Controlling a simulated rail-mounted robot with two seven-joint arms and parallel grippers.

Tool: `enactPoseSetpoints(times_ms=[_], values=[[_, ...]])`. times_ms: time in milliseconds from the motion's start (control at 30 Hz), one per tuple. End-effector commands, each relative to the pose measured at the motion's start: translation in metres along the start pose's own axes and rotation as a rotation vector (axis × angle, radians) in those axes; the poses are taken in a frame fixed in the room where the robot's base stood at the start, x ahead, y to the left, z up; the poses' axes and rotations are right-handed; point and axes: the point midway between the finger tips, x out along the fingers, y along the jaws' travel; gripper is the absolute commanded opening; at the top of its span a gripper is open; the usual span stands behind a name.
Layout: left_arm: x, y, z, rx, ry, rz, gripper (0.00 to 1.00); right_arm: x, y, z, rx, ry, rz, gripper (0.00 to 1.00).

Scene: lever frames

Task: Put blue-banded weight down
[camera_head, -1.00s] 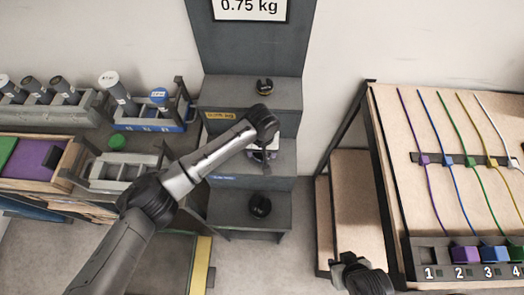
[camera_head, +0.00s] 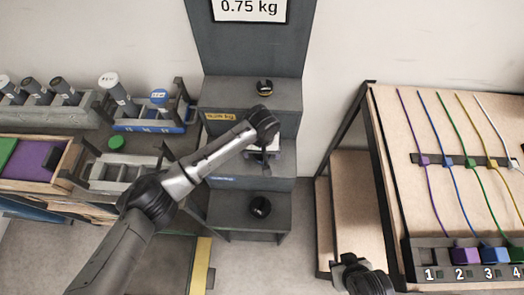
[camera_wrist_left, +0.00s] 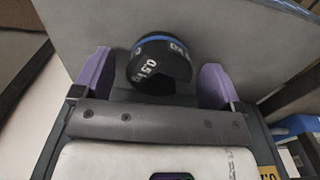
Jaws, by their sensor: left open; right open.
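In the left wrist view the blue-banded weight (camera_wrist_left: 160,65), a black slotted disc marked 0.5 kg, sits between the two purple finger pads of my left gripper (camera_wrist_left: 158,80). The pads are apart, with a gap on each side of the weight. A grey step surface lies behind it; exact contact with the step is hard to tell. In the head view my left gripper (camera_head: 264,153) points down over the middle step (camera_head: 283,163) and hides this weight. My right gripper (camera_head: 345,268) is open and empty at the lower right, beside the slanted board.
A yellow-banded weight (camera_head: 264,86) is on the top step and another dark weight (camera_head: 260,207) on the bottom step. A 0.75 kg sign (camera_head: 249,8) stands above. Racks with cylinders (camera_head: 118,92) are at left, a corded board (camera_head: 445,120) at right.

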Motion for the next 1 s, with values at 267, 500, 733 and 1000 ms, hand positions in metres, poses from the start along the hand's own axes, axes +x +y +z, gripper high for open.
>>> enactPoseSetpoints(times_ms=[267,500,733,1000], values=[[-0.047,0.0,-0.001,0.0,0.004,0.002,0.91,-0.016,-0.001,-0.005,0.005,0.0,-0.004,0.43],[-0.088,0.0,-0.001,0.0,0.002,0.001,0.91,-0.027,-0.001,-0.009,0.005,0.001,-0.004,0.43],[-0.113,0.0,-0.001,0.0,0.001,0.001,0.91,-0.033,0.001,-0.011,0.002,0.001,-0.002,0.43],[-0.12,0.0,-0.001,-0.001,0.0,0.001,0.91,-0.034,0.003,-0.011,-0.005,0.0,0.004,0.43]])
